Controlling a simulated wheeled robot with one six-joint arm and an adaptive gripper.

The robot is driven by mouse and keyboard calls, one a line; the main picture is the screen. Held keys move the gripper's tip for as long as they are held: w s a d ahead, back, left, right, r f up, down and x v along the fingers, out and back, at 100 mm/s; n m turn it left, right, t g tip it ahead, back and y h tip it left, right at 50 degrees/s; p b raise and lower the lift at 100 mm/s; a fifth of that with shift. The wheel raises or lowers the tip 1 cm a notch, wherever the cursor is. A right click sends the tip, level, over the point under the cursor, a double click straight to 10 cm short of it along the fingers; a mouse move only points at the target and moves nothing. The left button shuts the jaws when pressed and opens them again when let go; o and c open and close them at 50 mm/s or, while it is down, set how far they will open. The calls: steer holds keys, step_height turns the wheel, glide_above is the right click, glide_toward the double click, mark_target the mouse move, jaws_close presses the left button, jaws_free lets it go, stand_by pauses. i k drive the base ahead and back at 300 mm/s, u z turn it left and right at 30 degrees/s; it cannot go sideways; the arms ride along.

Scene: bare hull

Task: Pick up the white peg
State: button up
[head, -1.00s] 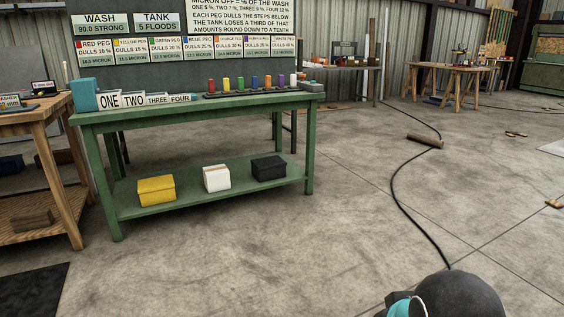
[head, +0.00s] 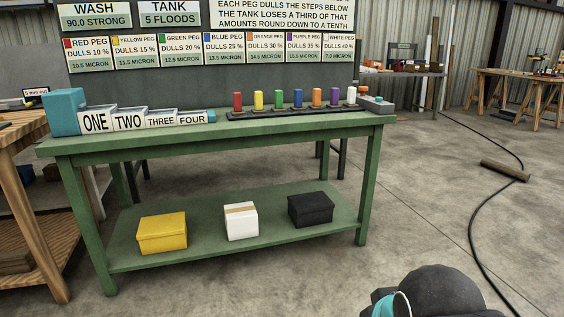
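The white peg (head: 351,95) stands upright at the right end of a row of colored pegs in a dark rack (head: 300,112) on the green workbench (head: 225,131). A purple peg (head: 334,96) stands just left of it, with an orange peg (head: 317,97) beyond. A dark rounded part of my arm with a teal piece shows at the bottom right, well in front of the bench. My gripper's fingers do not show.
A grey box-like device (head: 377,104) sits right of the rack. Blocks marked ONE to FOUR (head: 130,119) and a teal block (head: 66,111) stand at left. Yellow (head: 162,235), white (head: 241,222) and black (head: 310,210) boxes lie on the lower shelf. A black cable (head: 474,225) crosses the floor at right.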

mark_target(351, 93)
steer(key=u, duration=0.15)
steer(key=i, duration=1.85)
steer(key=u, duration=0.1)
